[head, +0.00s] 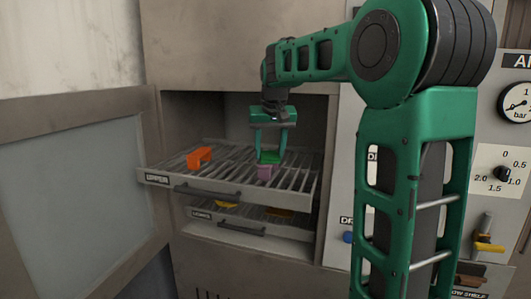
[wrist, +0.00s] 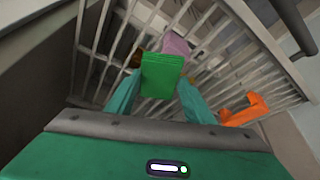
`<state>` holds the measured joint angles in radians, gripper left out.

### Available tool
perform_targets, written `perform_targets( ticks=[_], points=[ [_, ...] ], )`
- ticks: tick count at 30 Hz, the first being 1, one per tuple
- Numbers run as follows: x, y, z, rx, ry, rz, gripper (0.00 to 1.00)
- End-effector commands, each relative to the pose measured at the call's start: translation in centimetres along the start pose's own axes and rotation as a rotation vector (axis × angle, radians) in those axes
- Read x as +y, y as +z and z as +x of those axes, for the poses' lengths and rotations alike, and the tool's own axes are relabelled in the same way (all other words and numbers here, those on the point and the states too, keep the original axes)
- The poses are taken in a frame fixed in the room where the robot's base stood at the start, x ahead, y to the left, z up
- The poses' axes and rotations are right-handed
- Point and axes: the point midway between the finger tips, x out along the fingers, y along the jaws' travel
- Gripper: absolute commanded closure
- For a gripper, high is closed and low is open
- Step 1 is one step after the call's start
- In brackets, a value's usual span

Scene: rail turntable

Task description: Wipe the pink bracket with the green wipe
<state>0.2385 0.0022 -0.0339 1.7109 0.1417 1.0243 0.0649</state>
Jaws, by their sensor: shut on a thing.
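The pink bracket (head: 264,173) stands on the upper rack (head: 222,179), near its front right part. It also shows in the wrist view (wrist: 176,44), partly hidden behind the wipe. My gripper (head: 269,153) is shut on the green wipe (head: 269,158) and holds it right at the top of the bracket. In the wrist view the green wipe (wrist: 162,76) sits between my fingertips and overlaps the bracket. I cannot tell whether wipe and bracket touch.
An orange bracket (head: 199,157) stands on the upper rack to the left. A lower rack (head: 236,221) below holds a yellow thing (head: 225,205). An open door (head: 75,190) is at the left. A panel with a gauge (head: 517,102) is at the right.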

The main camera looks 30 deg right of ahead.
Motion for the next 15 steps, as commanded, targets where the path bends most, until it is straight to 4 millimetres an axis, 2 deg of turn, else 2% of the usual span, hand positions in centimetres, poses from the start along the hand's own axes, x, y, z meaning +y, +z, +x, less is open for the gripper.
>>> perform_targets(
  ticks=[15],
  points=[
    [-1.5, 3.1, -1.3, -0.005, 0.001, -0.001, 0.70]
  ],
)
